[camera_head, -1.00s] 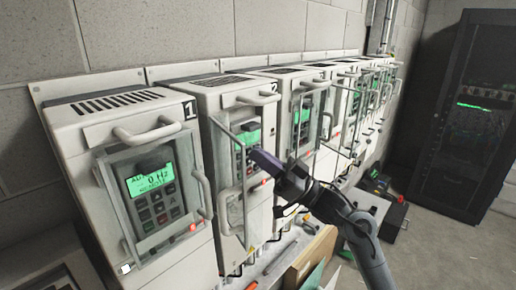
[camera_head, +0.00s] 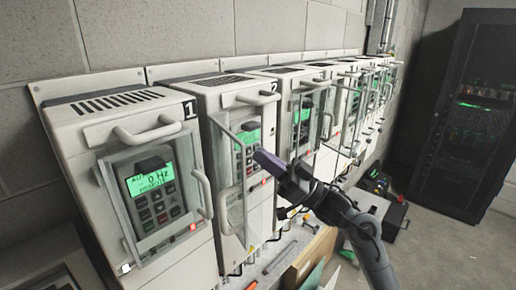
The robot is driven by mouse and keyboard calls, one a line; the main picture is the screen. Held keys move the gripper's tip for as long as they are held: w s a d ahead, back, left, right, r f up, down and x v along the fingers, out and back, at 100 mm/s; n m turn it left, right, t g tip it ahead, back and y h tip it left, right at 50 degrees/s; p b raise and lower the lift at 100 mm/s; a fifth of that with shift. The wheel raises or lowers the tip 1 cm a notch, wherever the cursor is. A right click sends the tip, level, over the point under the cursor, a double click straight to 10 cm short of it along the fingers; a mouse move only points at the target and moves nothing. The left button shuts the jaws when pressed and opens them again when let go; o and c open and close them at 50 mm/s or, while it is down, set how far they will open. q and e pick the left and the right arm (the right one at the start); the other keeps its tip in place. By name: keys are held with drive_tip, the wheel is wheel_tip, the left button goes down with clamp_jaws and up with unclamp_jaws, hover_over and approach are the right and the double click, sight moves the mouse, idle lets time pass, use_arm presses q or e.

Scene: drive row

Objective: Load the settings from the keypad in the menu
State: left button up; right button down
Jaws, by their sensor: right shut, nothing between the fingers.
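A row of white drives runs along the wall. My left gripper is out of view.
More numbered drives (camera_head: 304,112) with handles and covers continue to the right. A dark server rack (camera_head: 455,115) stands at the far right. Boxes and tools (camera_head: 376,185) lie below the drives. The floor (camera_head: 450,255) at the lower right is clear.

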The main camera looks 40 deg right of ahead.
drive_tip(key=shift+s, duration=0.15)
drive_tip(key=shift+s+d, duration=0.2)
drive_tip(key=shift+s, duration=0.6)
drive_tip(key=shift+s+d, duration=0.15)
drive_tip(key=shift+s, duration=0.6)
drive_tip(key=shift+s+d, duration=0.2)
drive_tip(key=shift+s, duration=0.6)
idle(0.9)
idle(0.7)
